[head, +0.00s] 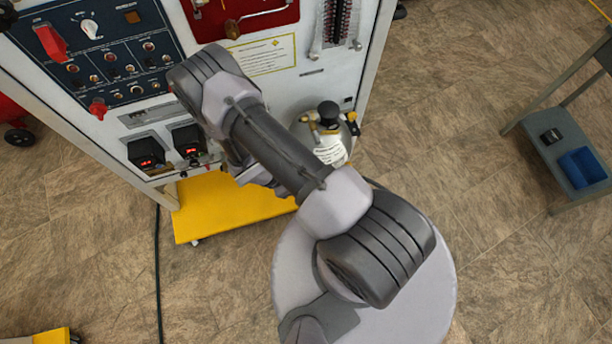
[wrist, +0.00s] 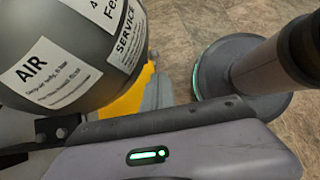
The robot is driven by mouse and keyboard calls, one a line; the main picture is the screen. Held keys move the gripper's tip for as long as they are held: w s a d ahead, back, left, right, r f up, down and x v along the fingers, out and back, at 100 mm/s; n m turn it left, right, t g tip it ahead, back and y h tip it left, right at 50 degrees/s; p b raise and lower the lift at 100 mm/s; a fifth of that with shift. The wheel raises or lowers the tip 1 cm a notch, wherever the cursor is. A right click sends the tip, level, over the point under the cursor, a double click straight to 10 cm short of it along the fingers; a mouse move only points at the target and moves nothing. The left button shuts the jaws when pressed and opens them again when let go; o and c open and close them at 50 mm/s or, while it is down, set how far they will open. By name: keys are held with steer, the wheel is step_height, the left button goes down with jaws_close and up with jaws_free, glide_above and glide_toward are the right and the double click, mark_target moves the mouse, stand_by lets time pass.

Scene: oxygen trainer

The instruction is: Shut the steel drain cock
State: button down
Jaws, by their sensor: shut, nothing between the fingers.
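I cannot pick out the steel drain cock in either view. In the head view, a silver tank (head: 334,151) with a black knob (head: 328,109) and brass fittings stands at the panel's lower right, partly behind my arm. In the wrist view, a dark rounded vessel (wrist: 75,45) with white AIR and SERVICE labels fills the upper left, very close to the camera.
The trainer panel (head: 120,119) carries a red lever (head: 50,42), lit displays (head: 148,152) and a brass valve with a handle (head: 232,28) on a red plate. A yellow base (head: 220,207) juts out below. A grey table (head: 568,150) stands at right. The floor between is clear.

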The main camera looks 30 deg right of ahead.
steer(key=shift+s+d+r, duration=0.15)
steer(key=shift+d+r, duration=0.05)
steer(key=shift+d, duration=0.2)
steer(key=shift+s+d+r, duration=0.1)
steer(key=shift+d+r, duration=0.05)
steer(key=shift+d, duration=0.25)
